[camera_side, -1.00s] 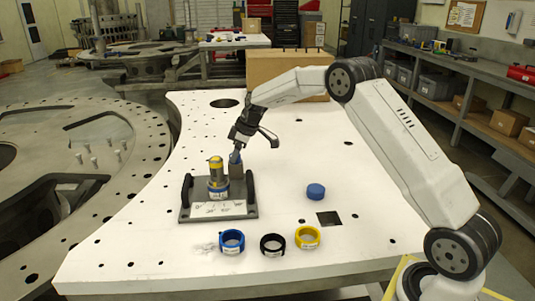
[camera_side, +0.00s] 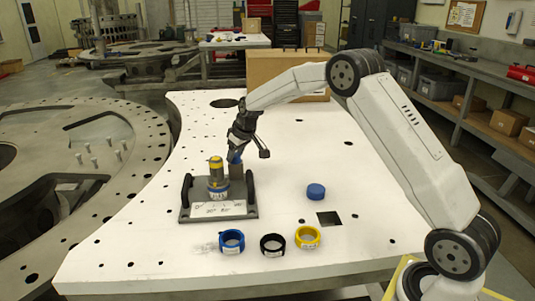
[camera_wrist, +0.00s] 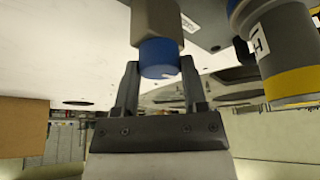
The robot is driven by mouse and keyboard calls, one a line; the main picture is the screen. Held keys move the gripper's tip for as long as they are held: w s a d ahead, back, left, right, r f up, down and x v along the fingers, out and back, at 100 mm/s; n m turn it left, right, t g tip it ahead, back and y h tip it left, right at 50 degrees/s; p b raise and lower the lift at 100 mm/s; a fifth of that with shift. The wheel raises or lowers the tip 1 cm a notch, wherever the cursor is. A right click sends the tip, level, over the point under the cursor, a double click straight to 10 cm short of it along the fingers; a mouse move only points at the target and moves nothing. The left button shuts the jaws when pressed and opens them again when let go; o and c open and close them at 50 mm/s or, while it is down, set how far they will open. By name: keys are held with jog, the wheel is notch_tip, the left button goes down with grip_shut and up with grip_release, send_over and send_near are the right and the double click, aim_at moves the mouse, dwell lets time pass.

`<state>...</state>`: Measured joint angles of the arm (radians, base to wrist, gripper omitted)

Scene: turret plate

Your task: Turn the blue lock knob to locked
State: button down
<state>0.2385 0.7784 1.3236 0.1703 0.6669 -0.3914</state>
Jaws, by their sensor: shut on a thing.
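The blue lock knob (camera_wrist: 158,57) sits at the end of a grey-brown post, between the two fingers of my gripper (camera_wrist: 158,88) in the wrist view. My gripper (camera_side: 236,158) is shut on the knob, above the back right of the grey base plate (camera_side: 190,212) in the side view. The knob's top also shows just under the fingers in the side view (camera_side: 236,157). A grey and yellow cylinder with a blue collar (camera_side: 217,175) stands upright just left of the knob. Any mark on the knob showing its turn is too small to read.
Black handles (camera_side: 186,190) stand at both ends of the base plate. Blue (camera_side: 232,241), black (camera_side: 272,245) and yellow (camera_side: 307,237) rings lie in front. A blue cap (camera_side: 315,191) lies to the right. A cardboard box (camera_side: 285,75) stands behind. The white table is otherwise mostly clear.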

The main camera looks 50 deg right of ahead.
jog(key=shift+m, duration=0.3)
jog(key=shift+c, duration=0.7)
grip_release()
jog(key=shift+r, duration=0.1)
jog(key=v, duration=0.7)
jog(key=shift+r, duration=0.3)
jog(key=shift+s+a, duration=0.15)
jog(key=shift+s, duration=0.1)
jog(key=s+a+f, duration=0.3)
jog(key=s+a, duration=0.1)
jog(key=s, duration=0.5)
jog(key=s+a+f+g, duration=0.1)
jog(key=s+a+f, duration=0.2)
jog(key=s, duration=0.7)
jog(key=s+a+f+g, duration=0.1)
jog(key=s+a+f, duration=0.2)
jog(key=s, duration=0.7)
jog(key=shift+s+a+f, duration=0.1)
jog(key=shift+a, duration=1.2)
